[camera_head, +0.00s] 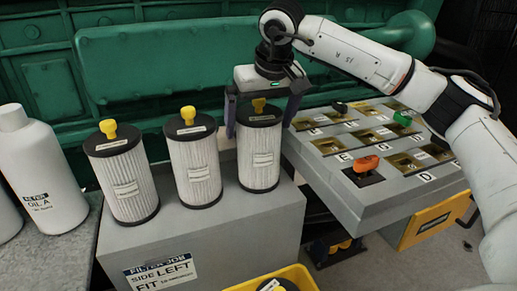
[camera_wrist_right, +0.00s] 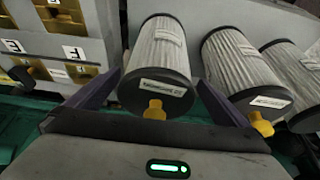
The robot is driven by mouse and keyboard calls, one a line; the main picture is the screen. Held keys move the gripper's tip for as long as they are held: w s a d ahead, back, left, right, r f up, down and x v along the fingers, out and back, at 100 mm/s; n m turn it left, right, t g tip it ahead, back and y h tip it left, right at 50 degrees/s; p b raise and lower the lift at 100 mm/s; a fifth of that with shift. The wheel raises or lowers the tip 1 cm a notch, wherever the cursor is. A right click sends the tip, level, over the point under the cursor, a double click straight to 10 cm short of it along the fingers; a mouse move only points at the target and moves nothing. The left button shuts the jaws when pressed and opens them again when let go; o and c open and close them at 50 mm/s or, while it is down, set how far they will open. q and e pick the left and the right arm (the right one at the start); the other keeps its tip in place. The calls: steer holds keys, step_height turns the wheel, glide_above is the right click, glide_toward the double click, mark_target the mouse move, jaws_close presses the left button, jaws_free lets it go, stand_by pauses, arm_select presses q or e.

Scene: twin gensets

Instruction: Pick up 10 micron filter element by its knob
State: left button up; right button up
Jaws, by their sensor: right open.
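Three white pleated filter elements with black end caps and yellow knobs stand in a row on a grey box: the left one (camera_head: 125,180), the middle one (camera_head: 194,165) and the right one (camera_head: 259,160). Their small labels are too small to read, so I cannot tell which is the 10 micron one. My right gripper (camera_head: 261,122) is open above the right filter, its fingers either side of the cap and knob (camera_head: 259,104). In the wrist view this filter (camera_wrist_right: 160,55) and its knob (camera_wrist_right: 154,109) lie between the spread fingers (camera_wrist_right: 160,80). My left gripper is out of view.
The grey box (camera_head: 220,245) carries a filter job notice (camera_head: 160,273). White bottles (camera_head: 38,175) stand at left. A sloped grey tray with lettered pockets (camera_head: 345,205) is at right. A yellow bin (camera_head: 295,275) is in front, and green machinery (camera_head: 160,65) stands behind.

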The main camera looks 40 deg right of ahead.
steer(key=x, duration=0.4)
steer(key=shift+s+d, duration=0.1)
steer(key=shift+d, duration=0.05)
steer(key=c, duration=1.3)
